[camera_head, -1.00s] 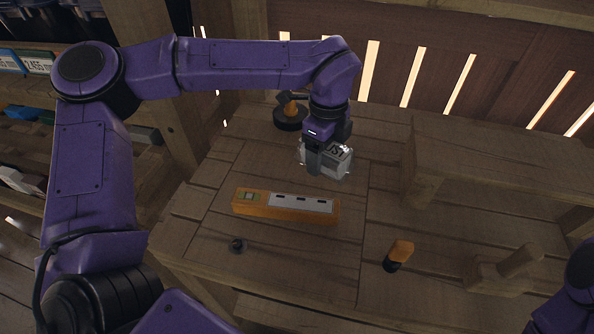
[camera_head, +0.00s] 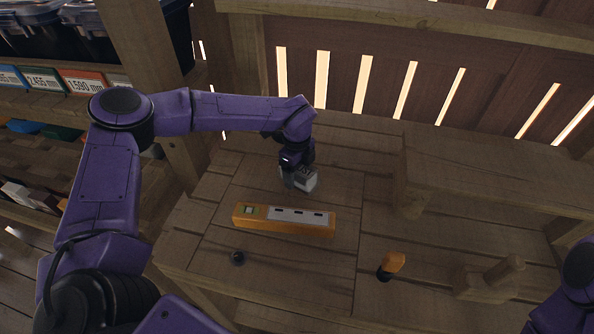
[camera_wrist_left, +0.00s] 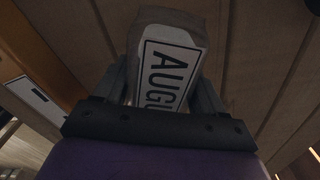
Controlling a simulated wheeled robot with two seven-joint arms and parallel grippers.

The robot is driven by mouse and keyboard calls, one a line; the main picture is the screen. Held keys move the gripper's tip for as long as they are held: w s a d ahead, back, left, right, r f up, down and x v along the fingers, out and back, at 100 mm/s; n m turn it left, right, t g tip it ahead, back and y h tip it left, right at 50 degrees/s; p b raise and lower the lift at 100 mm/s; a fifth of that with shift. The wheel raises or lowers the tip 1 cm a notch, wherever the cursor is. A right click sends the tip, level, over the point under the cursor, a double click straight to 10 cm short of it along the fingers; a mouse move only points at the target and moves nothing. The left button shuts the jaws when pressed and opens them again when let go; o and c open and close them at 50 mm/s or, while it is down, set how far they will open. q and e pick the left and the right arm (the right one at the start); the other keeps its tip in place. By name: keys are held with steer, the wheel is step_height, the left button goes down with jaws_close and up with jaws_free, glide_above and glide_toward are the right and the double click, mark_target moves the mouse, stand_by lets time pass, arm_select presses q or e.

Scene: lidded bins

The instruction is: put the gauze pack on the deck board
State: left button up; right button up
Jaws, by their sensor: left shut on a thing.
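My left gripper (camera_head: 299,178) is shut on a small pale grey pack (camera_head: 307,181), which I take for the gauze pack. In the left wrist view the pack (camera_wrist_left: 170,65) sits between the two fingers and shows a white label with black letters starting "AUGU". The pack is close above or on the plank tabletop (camera_head: 340,195), behind the orange box; I cannot tell whether it touches the wood. No separate deck board stands out from these planks. My right gripper is out of view.
A long orange box (camera_head: 283,219) with a pale panel lies just in front of the pack. A small dark round piece (camera_head: 237,258), an orange-and-black object (camera_head: 391,265) and a wooden block with a peg (camera_head: 490,279) are nearer. A raised wooden shelf (camera_head: 490,165) stands at right.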

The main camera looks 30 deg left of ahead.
arm_select(q)
steer(key=shift+f, duration=0.15)
steer(key=o, duration=1.1)
steer(key=shift+r, duration=0.45)
step_height(320, 180, up, 11)
steer(key=shift+f+b, duration=0.1)
steer(key=shift+b, duration=0.7)
steer(key=shift+a+r, duration=0.1)
steer(key=shift+r, duration=0.3)
